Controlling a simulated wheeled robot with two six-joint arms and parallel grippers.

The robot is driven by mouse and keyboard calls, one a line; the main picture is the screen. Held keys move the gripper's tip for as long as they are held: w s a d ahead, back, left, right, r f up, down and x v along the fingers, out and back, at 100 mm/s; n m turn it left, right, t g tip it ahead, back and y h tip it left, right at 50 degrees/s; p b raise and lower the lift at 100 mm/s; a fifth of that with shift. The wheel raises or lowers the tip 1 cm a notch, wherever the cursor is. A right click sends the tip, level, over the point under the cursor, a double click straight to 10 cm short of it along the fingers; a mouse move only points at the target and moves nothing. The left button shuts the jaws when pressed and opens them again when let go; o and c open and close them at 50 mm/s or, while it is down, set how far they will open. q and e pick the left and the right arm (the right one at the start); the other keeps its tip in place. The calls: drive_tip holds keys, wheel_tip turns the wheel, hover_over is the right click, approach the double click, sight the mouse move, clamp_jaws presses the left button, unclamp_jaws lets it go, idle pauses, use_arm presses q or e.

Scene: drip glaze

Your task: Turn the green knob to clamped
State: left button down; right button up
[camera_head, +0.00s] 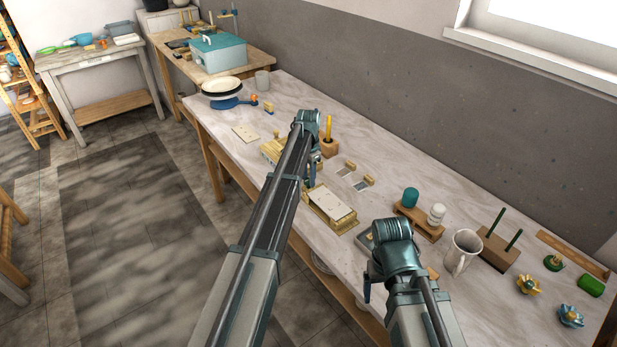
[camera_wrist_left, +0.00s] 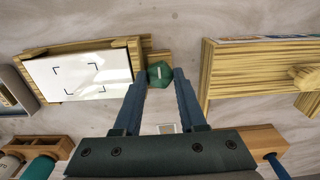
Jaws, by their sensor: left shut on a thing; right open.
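The green knob (camera_wrist_left: 160,74) shows in the left wrist view, with a pale line on its top, beside the end of a wooden fixture (camera_wrist_left: 40,52). A white plate with black corner marks (camera_wrist_left: 82,75) lies in the fixture. My left gripper (camera_wrist_left: 160,77) has its two blue fingers on either side of the knob and is shut on it. In the head view my left gripper (camera_head: 311,172) is low over the table, and the knob is hidden there. The fixture's white plate (camera_head: 328,202) shows just right of it. My right gripper (camera_head: 368,288) is open near the table's front edge, its fingers partly hidden.
A second wooden block fixture (camera_head: 272,151) stands left of my left gripper. A wooden stand with a teal and a white cylinder (camera_head: 405,210), a mug (camera_head: 462,250) and a pegged block (camera_head: 497,250) stand to the right. The grey wall (camera_head: 420,110) bounds the table's back.

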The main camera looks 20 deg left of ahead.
sight(308, 180)
idle(0.5)
use_arm(q)
drive_tip(key=shift+c, duration=2.3)
unclamp_jaws()
use_arm(e)
drive_tip(key=shift+r, duration=0.1)
use_arm(q)
wheel_tip(308, 180, up, 14)
drive_tip(key=p, duration=1.3)
drive_tip(key=shift+p, duration=0.4)
use_arm(e)
wheel_tip(308, 180, up, 14)
drive_tip(key=shift+f, duration=0.2)
use_arm(q)
drive_tip(key=shift+f, duration=0.15)
